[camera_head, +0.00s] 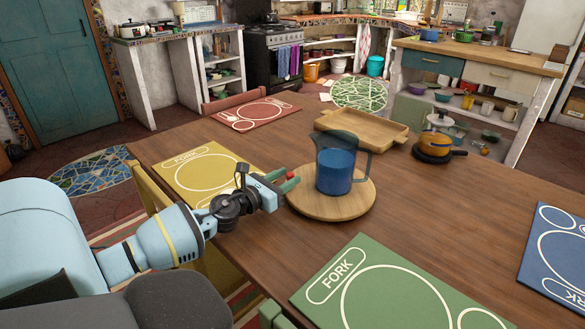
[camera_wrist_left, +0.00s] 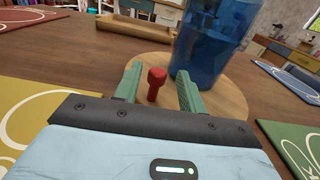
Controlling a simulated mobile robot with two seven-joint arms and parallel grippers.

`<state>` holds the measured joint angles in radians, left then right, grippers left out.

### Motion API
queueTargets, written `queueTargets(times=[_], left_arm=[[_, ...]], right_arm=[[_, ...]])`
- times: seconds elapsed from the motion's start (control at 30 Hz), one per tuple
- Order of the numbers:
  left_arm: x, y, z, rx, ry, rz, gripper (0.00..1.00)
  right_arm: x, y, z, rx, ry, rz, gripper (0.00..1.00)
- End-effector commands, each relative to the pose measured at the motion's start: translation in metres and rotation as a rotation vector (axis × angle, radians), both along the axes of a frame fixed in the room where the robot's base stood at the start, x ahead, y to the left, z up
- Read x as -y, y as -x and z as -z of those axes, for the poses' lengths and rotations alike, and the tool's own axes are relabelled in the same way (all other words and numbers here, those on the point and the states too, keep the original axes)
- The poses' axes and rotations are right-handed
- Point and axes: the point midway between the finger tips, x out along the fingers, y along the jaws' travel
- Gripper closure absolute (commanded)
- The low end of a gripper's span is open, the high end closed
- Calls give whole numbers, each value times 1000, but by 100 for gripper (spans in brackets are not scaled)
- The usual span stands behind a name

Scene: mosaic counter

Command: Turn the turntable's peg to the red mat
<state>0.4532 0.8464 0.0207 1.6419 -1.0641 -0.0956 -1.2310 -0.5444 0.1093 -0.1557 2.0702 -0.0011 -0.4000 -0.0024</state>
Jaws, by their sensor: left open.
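The round wooden turntable (camera_head: 330,207) lies on the table with a blue-filled clear pitcher (camera_head: 335,170) standing on it. Its red peg (camera_wrist_left: 156,85) stands upright near the turntable's edge, between the two green fingers of my left gripper (camera_wrist_left: 157,88). The fingers are apart, with a gap on each side of the peg. In the head view only the red top of the peg (camera_head: 290,176) shows by my left gripper (camera_head: 287,181). The red mat (camera_head: 243,113) lies at the table's far left edge. My right gripper is in neither view.
A yellow mat (camera_head: 190,176) lies left of the turntable, a green mat (camera_head: 350,290) in front and a blue mat (camera_head: 560,250) at the right. A wooden tray (camera_head: 340,122) and an orange pot (camera_head: 435,146) stand behind. The pitcher is close to the left gripper's fingers.

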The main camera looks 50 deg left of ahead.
Motion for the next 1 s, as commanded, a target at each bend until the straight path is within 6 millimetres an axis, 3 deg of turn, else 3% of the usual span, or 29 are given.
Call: queueTargets(times=[0.3, 0.7, 0.87, 1.0], left_arm=[[2, 28, 0, -1, 1, 2, 60], [2, 32, -1, 1, 1, 2, 60], [7, 35, 2, -3, 4, -10, 81], [27, 48, 8, -12, 6, -52, 99]], right_arm=[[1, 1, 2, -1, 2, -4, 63], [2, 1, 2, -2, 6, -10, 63], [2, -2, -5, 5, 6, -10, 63], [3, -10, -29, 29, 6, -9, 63]])
